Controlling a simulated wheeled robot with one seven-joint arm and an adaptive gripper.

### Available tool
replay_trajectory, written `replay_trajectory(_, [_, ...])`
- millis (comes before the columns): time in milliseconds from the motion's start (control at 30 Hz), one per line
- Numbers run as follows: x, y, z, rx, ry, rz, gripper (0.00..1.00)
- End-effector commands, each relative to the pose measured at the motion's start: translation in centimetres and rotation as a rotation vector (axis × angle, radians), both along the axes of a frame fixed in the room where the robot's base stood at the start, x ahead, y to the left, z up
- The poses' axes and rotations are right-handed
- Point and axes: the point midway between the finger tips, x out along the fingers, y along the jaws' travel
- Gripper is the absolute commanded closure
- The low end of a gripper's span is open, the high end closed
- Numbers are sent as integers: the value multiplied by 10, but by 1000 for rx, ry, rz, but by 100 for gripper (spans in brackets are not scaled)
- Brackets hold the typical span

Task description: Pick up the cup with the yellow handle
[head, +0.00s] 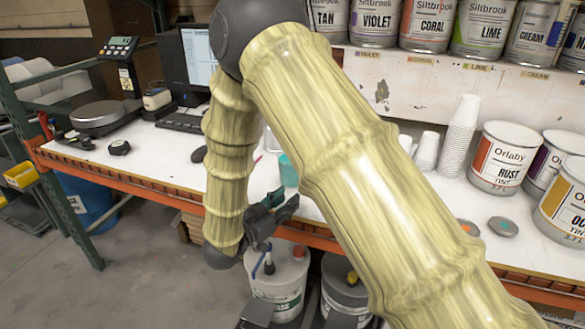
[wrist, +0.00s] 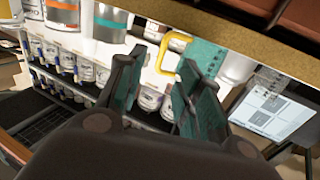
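The cup (wrist: 206,56) is teal, with a yellow handle (wrist: 165,62) on its left side in the wrist view. In the head view the teal cup (head: 288,171) stands near the front of the white bench, partly hidden by my arm; its handle is not visible there. My gripper (head: 287,206) is in front of the bench edge, just below the cup in the picture. In the wrist view my gripper (wrist: 160,65) has its fingers spread with nothing held. The handle appears beyond the gap, and the right finger overlaps the lower part of the cup.
Stacked white cups (head: 460,135) and paint cans (head: 503,157) stand to the right on the bench (head: 180,165). A scale (head: 100,115) and a monitor (head: 199,55) are at left. Buckets (head: 280,275) sit below the orange bench edge. A shelf of cans runs above.

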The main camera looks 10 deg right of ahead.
Motion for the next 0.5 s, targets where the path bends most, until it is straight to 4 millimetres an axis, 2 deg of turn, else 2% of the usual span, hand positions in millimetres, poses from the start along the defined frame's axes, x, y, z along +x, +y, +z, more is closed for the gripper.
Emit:
replay_trajectory(333, [26, -30, 1, 1, 0, 3, 64])
replay_trajectory(500, [33, -41, 1, 0, 0, 2, 64])
